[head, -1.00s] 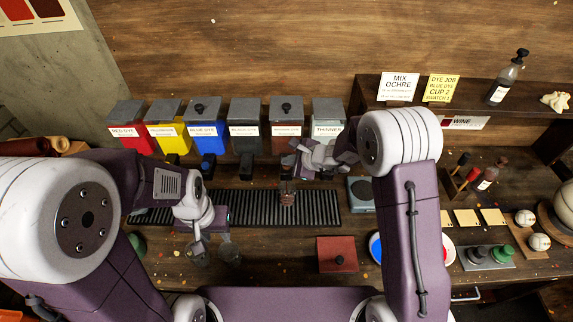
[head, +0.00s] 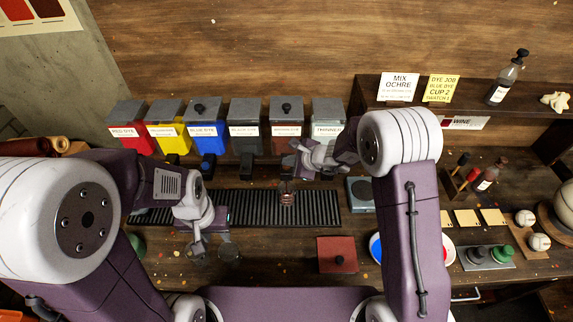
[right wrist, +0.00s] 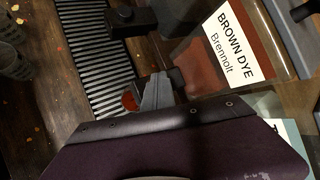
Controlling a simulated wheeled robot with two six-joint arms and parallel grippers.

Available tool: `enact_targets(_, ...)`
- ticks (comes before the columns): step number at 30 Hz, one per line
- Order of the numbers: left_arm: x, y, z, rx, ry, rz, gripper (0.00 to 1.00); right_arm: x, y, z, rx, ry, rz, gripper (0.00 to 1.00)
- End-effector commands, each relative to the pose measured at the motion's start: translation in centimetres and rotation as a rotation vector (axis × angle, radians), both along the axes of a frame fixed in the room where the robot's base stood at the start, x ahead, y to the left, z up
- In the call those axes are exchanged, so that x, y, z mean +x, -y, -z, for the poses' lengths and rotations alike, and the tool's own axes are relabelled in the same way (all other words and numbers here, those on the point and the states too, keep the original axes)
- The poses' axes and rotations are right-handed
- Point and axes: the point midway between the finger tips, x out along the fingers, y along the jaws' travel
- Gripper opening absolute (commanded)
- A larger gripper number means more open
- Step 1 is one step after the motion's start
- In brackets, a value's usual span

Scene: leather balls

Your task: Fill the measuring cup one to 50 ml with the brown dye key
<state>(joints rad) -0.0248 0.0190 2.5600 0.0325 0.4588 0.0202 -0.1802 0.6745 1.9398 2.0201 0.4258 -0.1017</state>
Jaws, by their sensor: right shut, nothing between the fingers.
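The brown dye dispenser (head: 287,114) stands in the row at the back; its label shows large in the right wrist view (right wrist: 229,45). A small clear cup (head: 287,197) with reddish-brown liquid stands on the ridged strip in front of it. It also shows in the right wrist view (right wrist: 130,101), partly hidden by the fingers. My right gripper (right wrist: 156,90) is shut and empty, close to the dark key (right wrist: 177,78) under the dispenser; I cannot tell whether they touch. My left gripper (head: 198,238) hangs by two clear cups at the front left; its jaws are too small to read.
Red, yellow, blue, black and thinner dispensers flank the brown one. The two clear cups (head: 229,252) stand left of a red-brown block (head: 337,255). A grey scale (head: 361,193) sits right of the ridged strip (head: 322,207). A shelf with signs is behind.

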Motion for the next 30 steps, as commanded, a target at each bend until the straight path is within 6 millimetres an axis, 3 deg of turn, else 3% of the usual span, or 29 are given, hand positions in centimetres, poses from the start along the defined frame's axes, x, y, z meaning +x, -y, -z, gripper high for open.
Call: enact_targets(30,0.0,0.0,-1.7,0.0,0.0,0.0,0.36,0.0,0.0,-2.5,0.0,0.0,0.0,0.0)
